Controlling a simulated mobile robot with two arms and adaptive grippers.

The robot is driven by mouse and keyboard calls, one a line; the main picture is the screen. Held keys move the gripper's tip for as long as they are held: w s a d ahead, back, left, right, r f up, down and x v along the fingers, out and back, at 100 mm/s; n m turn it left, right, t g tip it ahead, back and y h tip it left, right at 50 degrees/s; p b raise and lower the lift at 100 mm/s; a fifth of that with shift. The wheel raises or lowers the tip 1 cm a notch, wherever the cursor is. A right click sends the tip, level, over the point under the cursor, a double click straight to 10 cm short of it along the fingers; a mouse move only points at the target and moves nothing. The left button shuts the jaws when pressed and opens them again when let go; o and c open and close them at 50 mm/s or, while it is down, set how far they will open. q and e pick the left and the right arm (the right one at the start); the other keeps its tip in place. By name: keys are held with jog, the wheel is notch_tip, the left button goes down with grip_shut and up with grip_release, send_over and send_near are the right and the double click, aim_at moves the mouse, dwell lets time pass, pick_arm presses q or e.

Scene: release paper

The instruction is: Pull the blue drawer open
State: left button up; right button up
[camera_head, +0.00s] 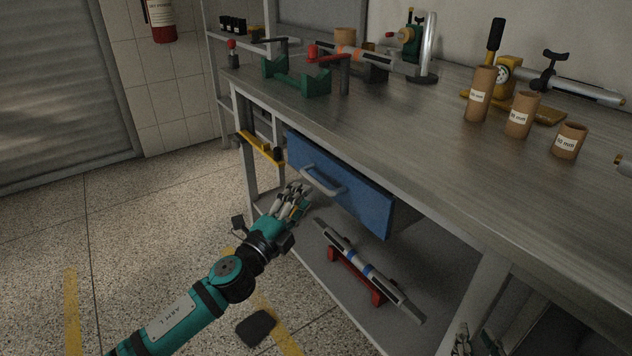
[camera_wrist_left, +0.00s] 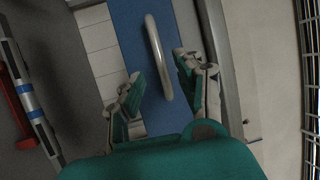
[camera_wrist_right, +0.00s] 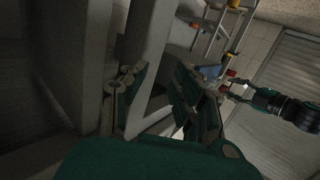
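The blue drawer (camera_head: 366,200) hangs under the workbench top, with a pale curved handle (camera_head: 322,182) on its front. I cannot tell whether it is fully closed. My left gripper (camera_head: 294,196) is just in front of the handle. In the left wrist view, the fingers of my left gripper (camera_wrist_left: 160,78) are apart, one on each side of the lower part of the handle (camera_wrist_left: 156,50), with the blue front (camera_wrist_left: 130,38) behind. I see no clear contact. My right gripper (camera_wrist_right: 158,84) is open and empty, low by the bench frame; part of it shows at the bottom of the head view.
The workbench top (camera_head: 400,125) carries cardboard tubes (camera_head: 520,115), a green stand (camera_head: 295,80) and metal tools. A lower shelf holds a long bar on a red stand (camera_head: 358,272). Bench legs (camera_head: 480,300) stand near my right arm. The floor (camera_head: 150,220) at left is clear.

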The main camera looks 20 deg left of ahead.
aim_at(316, 182)
pick_arm(q)
jog(key=shift+x, duration=3.4)
pick_arm(e)
jog(key=shift+w+a+r+t, duration=0.1)
jog(key=shift+r+t, duration=0.25)
jog(key=shift+r, duration=0.2)
jog(key=shift+w+a+r+t, duration=0.1)
jog(key=shift+r+t, duration=0.25)
jog(key=shift+r, duration=0.15)
pick_arm(q)
grip_shut()
pick_arm(e)
jog(key=shift+f, duration=0.15)
pick_arm(q)
jog(key=shift+f, duration=0.1)
pick_arm(e)
jog(key=shift+s, duration=0.1)
